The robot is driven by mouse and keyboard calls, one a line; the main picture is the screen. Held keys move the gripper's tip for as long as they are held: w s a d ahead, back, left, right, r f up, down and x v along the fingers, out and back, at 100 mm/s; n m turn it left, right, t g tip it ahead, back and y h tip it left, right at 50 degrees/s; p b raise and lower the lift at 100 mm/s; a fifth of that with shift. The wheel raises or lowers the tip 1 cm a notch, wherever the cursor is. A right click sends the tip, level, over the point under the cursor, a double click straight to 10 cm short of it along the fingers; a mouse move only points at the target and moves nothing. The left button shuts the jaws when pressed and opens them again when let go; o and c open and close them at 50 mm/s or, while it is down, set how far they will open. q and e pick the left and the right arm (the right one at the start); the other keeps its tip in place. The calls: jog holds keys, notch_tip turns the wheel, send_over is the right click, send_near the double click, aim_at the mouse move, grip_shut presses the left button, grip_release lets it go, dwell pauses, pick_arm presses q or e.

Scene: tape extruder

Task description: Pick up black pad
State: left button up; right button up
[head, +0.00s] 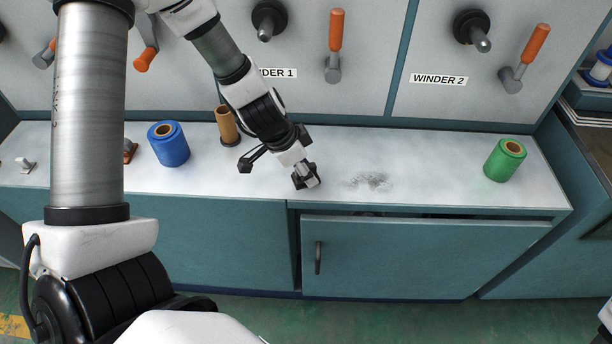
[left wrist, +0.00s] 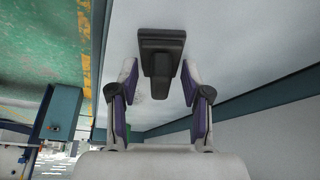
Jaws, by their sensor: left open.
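The black pad (left wrist: 161,42), a dark block with a narrower stem, shows in the left wrist view on the pale counter. My left gripper (left wrist: 160,82) is open, with one purple-lined finger on each side of the pad's stem and a gap on both sides. In the head view my left gripper (head: 306,179) is low over the counter's front edge, and the pad there is mostly hidden by it or hard to tell from it. My right gripper is not in view.
A dark smudge (head: 369,181) marks the counter (head: 430,180) right of my left gripper. A blue roll (head: 168,145) and a brown tube (head: 227,127) stand to the left, a green roll (head: 505,160) to the right. Winder panels with orange handles (head: 336,30) rise behind.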

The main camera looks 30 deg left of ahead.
aim_at(311, 165)
pick_arm(q)
jog(key=shift+w+d+f, duration=0.1)
jog(key=shift+w+f, duration=0.1)
jog(key=shift+f, duration=0.15)
jog(key=shift+r, duration=0.15)
jog(key=shift+s, duration=0.15)
grip_shut()
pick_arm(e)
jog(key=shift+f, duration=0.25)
pick_arm(q)
jog(key=shift+r, duration=0.1)
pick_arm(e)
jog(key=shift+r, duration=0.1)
pick_arm(q)
jog(key=shift+r+p, duration=0.2)
jog(key=shift+p, duration=0.3)
notch_tip(311, 165, up, 4)
jog(key=p, duration=0.4)
jog(key=s+a+p, duration=0.3)
jog(key=s+p, duration=1)
jog(key=s, duration=0.2)
jog(key=shift+s+a+r, duration=0.2)
jog(key=shift+a, duration=0.2)
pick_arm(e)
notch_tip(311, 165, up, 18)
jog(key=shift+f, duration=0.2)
